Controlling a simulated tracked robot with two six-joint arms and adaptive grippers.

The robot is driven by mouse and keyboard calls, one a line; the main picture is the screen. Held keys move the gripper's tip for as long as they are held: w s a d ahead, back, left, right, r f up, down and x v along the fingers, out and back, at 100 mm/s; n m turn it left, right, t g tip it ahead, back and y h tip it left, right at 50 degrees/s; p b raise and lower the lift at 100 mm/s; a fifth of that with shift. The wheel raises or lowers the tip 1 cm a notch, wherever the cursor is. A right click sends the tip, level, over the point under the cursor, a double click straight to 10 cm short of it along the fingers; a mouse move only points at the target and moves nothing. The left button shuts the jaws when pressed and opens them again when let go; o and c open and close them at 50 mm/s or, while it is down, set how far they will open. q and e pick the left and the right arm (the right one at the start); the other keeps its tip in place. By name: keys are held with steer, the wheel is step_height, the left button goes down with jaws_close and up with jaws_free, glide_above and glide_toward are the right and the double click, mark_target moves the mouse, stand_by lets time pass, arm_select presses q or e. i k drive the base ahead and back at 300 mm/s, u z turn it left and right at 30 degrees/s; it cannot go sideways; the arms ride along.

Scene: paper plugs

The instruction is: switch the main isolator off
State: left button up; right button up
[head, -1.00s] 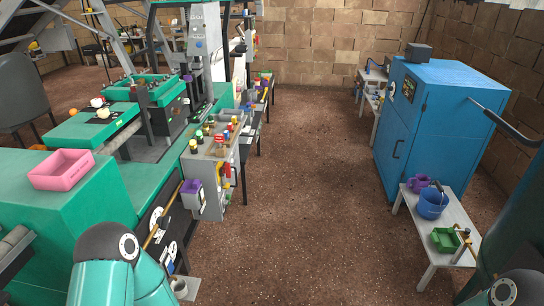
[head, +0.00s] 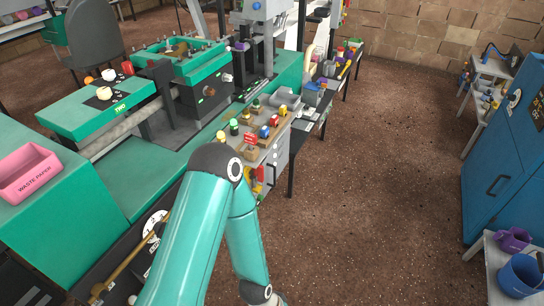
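The grey control cabinet (head: 279,156) stands at the right side of the green machine, with several coloured knobs and buttons on its sloping top. A red and yellow fitting (head: 258,174) shows on its front, partly hidden behind my teal arm. I cannot tell for sure whether this is the main isolator or how its handle is set. My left arm reaches up from the bottom and bends down in front of the cabinet; its gripper is below the picture edge. My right gripper is also out of view.
A pink waste paper bin (head: 28,172) sits on the green machine (head: 60,240) at left. A blue cabinet (head: 505,165) and a low table (head: 497,262) with a blue bucket (head: 521,275) stand at right. The brown floor between is clear.

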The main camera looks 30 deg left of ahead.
mark_target(260, 172)
steer(key=u, duration=0.5)
steer(key=i, duration=1.25)
steer(key=u, duration=0.8)
steer(key=k, duration=0.65)
steer(key=u, duration=0.25)
steer(key=i, duration=0.75)
steer(key=z, duration=0.15)
